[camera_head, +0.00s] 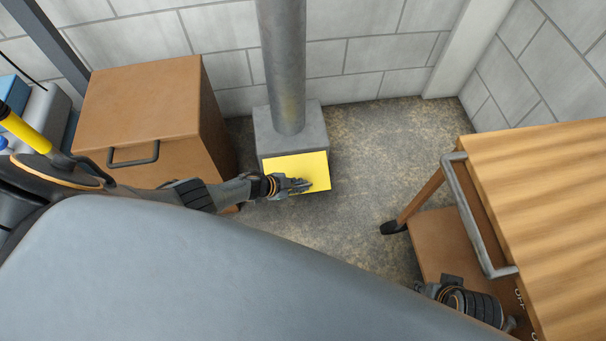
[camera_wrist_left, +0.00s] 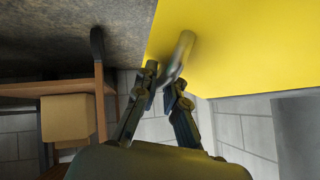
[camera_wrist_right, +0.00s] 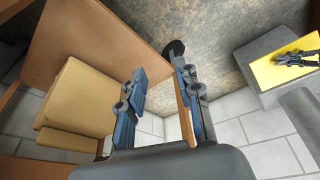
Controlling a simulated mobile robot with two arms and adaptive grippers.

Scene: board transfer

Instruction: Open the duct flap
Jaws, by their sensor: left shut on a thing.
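The duct flap is a bright yellow panel (camera_head: 311,164) on the front of a grey box at the foot of a vertical pipe. It looks flush with the box front, with no gap that I can see. My left gripper (camera_head: 303,186) is in front of the flap. In the left wrist view, the fingers are closed around a grey curved handle (camera_wrist_left: 181,53) on the yellow face (camera_wrist_left: 250,50). The flap also shows in the right wrist view (camera_wrist_right: 275,75). My right gripper (camera_wrist_right: 160,80) is open and empty, low beside the wooden cart.
The pipe (camera_head: 284,70) rises from the grey box (camera_head: 262,130) near the block wall. A brown cabinet (camera_head: 140,105) with a dark handle stands to the left. A wooden cart (camera_head: 550,190) with a grey rail stands at the right. Floor between box and cart is free.

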